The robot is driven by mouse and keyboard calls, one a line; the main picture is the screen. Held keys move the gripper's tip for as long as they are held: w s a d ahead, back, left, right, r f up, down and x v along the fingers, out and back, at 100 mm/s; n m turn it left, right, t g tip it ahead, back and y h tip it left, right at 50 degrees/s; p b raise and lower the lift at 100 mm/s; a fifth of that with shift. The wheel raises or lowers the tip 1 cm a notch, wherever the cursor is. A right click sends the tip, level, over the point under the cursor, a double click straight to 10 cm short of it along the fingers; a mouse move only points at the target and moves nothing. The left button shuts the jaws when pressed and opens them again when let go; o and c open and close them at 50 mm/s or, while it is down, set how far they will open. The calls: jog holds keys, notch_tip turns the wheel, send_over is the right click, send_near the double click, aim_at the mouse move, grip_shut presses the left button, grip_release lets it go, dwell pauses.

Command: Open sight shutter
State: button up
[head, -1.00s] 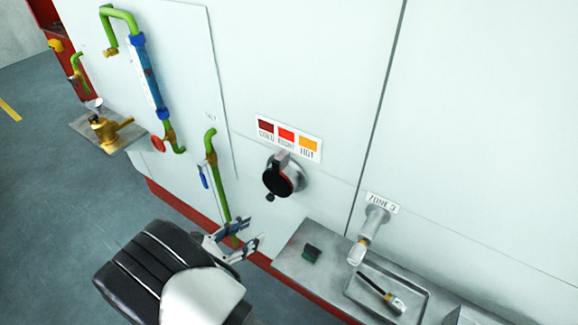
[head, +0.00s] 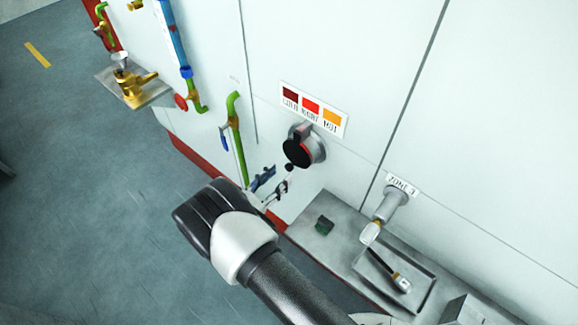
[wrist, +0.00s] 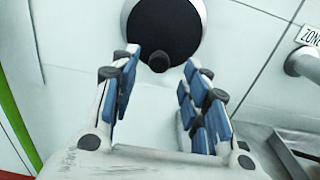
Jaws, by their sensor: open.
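The sight shutter is a round black disc (head: 298,152) on a short metal port in the white wall, below a label of three colour patches. I see no contact.
A colour label (head: 313,109) reads cold, right, hot. A metal shelf (head: 310,232) at lower right holds a dark green block (head: 325,226) and a tray (head: 417,303) with a tool. A capped Zone 3 tube (head: 389,206) juts out above. Green piping (head: 237,140) stands left.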

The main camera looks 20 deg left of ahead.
aim_at(287, 169)
jog(key=x, duration=0.6)
jog(key=shift+c, duration=0.2)
grip_shut()
dwell(0.5)
